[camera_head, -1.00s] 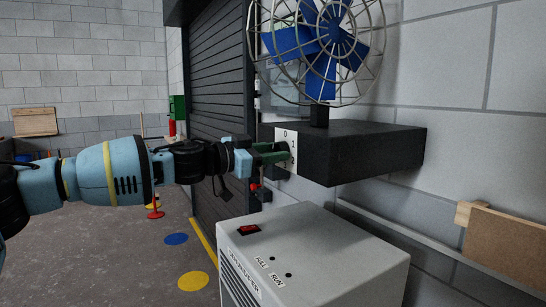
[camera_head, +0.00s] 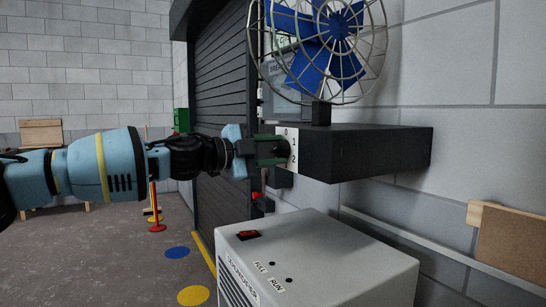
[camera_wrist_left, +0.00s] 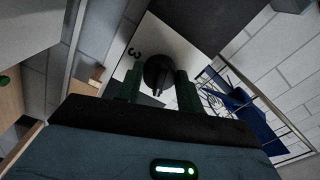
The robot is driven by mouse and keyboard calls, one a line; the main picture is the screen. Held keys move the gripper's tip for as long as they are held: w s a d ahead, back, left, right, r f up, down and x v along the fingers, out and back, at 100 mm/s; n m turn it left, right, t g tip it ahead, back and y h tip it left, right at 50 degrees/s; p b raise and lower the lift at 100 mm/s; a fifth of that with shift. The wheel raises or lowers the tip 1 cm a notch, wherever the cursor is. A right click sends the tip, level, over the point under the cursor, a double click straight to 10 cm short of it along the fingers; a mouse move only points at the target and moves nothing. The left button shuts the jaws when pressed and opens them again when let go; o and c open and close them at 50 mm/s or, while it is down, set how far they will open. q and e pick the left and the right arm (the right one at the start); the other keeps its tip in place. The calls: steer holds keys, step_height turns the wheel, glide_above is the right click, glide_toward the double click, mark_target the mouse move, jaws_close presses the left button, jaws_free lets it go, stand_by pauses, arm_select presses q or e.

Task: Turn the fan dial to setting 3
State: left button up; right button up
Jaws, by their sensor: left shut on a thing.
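The fan's black base box (camera_head: 365,153) has a white dial plate (camera_head: 292,160) on its left end, where 0, 1 and 2 can be read. My left gripper (camera_head: 272,151) reaches it from the left, its green fingers shut on the dial. In the left wrist view the dark round fan dial (camera_wrist_left: 158,71) sits between the green fingers (camera_wrist_left: 160,88), with a 3 printed on the plate beside it. I cannot tell which number the dial points to. The blue-bladed fan (camera_head: 325,45) stands on the box. My right gripper is not in view.
A pale dehumidifier cabinet (camera_head: 335,255) with a red switch (camera_head: 248,234) stands below the fan box. A dark roller shutter (camera_head: 222,120) is behind my left gripper. A brown board (camera_head: 510,245) is at the right wall. Open floor lies at the lower left.

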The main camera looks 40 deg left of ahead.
arm_select(q)
steer(key=m+b, duration=0.1)
steer(key=m, duration=0.1)
steer(key=shift+f+m, duration=0.1)
steer(key=shift+m, duration=0.3)
steer(key=m+b, duration=0.1)
steer(key=m, duration=0.2)
steer(key=shift+m+b, duration=0.3)
steer(key=shift+b, duration=0.05)
steer(key=m+b, duration=0.2)
steer(key=m, duration=0.3)
steer(key=m+b, duration=0.1)
steer(key=m, duration=0.2)
steer(key=m+b, duration=0.2)
steer(key=shift+r+m, duration=0.2)
steer(key=shift+m, duration=0.2)
steer(key=m+b, duration=0.1)
steer(key=m, duration=0.2)
steer(key=shift+r+m+b, duration=0.15)
steer(key=shift+m+b, duration=0.4)
steer(key=shift+m, duration=0.35)
steer(key=o, duration=1)
steer(key=shift+d, duration=0.1)
